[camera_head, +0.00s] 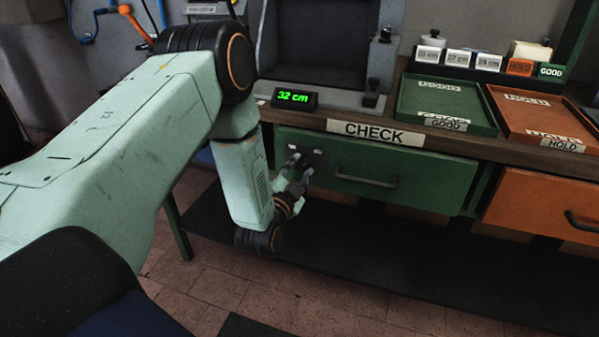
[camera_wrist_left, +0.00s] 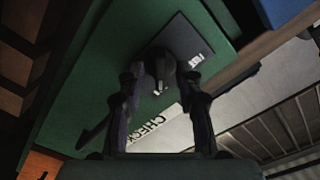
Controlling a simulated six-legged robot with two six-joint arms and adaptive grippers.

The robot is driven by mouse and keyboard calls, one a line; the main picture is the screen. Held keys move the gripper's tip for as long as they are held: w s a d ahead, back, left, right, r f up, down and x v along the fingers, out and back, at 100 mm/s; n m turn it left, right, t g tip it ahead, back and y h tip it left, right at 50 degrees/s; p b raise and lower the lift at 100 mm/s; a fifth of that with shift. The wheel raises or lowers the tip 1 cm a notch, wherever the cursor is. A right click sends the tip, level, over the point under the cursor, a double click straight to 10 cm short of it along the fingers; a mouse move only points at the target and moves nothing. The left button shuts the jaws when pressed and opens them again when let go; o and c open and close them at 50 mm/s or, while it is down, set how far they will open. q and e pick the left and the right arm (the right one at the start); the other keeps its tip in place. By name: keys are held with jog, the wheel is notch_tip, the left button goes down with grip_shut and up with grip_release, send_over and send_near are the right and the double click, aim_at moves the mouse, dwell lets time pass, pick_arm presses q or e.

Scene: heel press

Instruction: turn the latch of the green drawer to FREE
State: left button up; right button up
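The green drawer (camera_head: 405,178) is below the CHECK sign and looks shut. Its dark latch plate (camera_head: 319,156) is near the left end of the drawer front. My left gripper (camera_head: 298,168) is at the latch, its fingers apart. In the left wrist view, the latch knob (camera_wrist_left: 161,72) stands out from the dark plate (camera_wrist_left: 190,38) between the two fingers (camera_wrist_left: 163,82). I cannot tell whether the fingers touch it. Small white marks show by the knob, too small to read. My right gripper is not in view.
The drawer's bar handle (camera_head: 366,180) sticks out right of the latch. An orange drawer (camera_head: 540,205) is further right. The bench edge with the CHECK sign (camera_head: 376,133) runs just above. Green (camera_head: 450,102) and orange (camera_head: 537,116) trays and a 32 cm display (camera_head: 294,97) are on top.

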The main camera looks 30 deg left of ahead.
pick_arm(q)
jog(key=shift+s+d+r, duration=0.1)
jog(key=shift+d+r, duration=0.05)
jog(key=shift+c, duration=0.2)
jog(key=shift+a, duration=0.2)
jog(key=c, duration=0.3)
jog(key=shift+d, duration=0.15)
grip_shut()
